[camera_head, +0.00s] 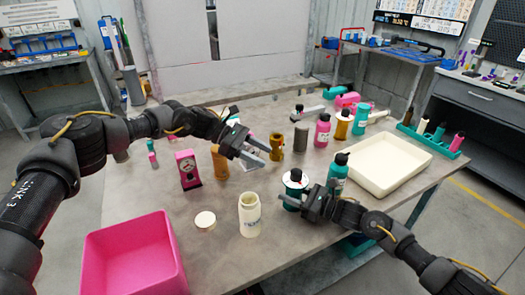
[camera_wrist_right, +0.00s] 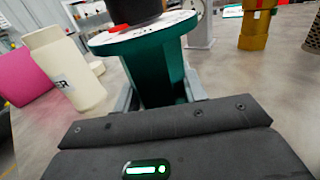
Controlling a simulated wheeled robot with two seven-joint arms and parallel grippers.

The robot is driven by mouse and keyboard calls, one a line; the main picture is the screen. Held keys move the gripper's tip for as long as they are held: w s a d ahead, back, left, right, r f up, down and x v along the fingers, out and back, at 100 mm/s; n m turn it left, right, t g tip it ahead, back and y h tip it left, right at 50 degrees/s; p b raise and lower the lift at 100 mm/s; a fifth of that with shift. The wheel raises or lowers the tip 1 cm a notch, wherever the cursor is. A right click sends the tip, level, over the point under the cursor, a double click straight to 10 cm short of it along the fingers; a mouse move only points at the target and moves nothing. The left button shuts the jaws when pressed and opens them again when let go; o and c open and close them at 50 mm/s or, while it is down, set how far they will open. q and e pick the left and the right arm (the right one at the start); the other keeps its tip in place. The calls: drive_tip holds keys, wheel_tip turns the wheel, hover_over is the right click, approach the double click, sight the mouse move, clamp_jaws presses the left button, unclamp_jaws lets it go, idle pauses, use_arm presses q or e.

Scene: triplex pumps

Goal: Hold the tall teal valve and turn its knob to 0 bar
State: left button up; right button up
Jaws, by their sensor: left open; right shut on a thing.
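The teal valve (camera_head: 295,189) stands upright on the table, with a white dial on top and a black knob (camera_head: 296,175). In the right wrist view, its teal body (camera_wrist_right: 160,68), white dial plate (camera_wrist_right: 150,32) and dark knob (camera_wrist_right: 133,10) fill the upper middle. A red mark (camera_wrist_right: 113,29) lies on the dial; its numbers cannot be read. My right gripper (camera_head: 297,202) is shut on the valve's body, below the dial. My left gripper (camera_head: 262,155) is open and empty, above the table, behind and left of the valve.
A cream bottle (camera_head: 250,215) and round lid (camera_head: 204,221) stand left of the valve. A teal bottle (camera_head: 338,172) is close on its right, before a cream tray (camera_head: 385,163). A pink bin (camera_head: 133,255) is front left; a pink gauge (camera_head: 188,169) and brass fitting (camera_head: 277,147) stand behind.

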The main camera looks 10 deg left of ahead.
drive_tip(key=o, duration=1.3)
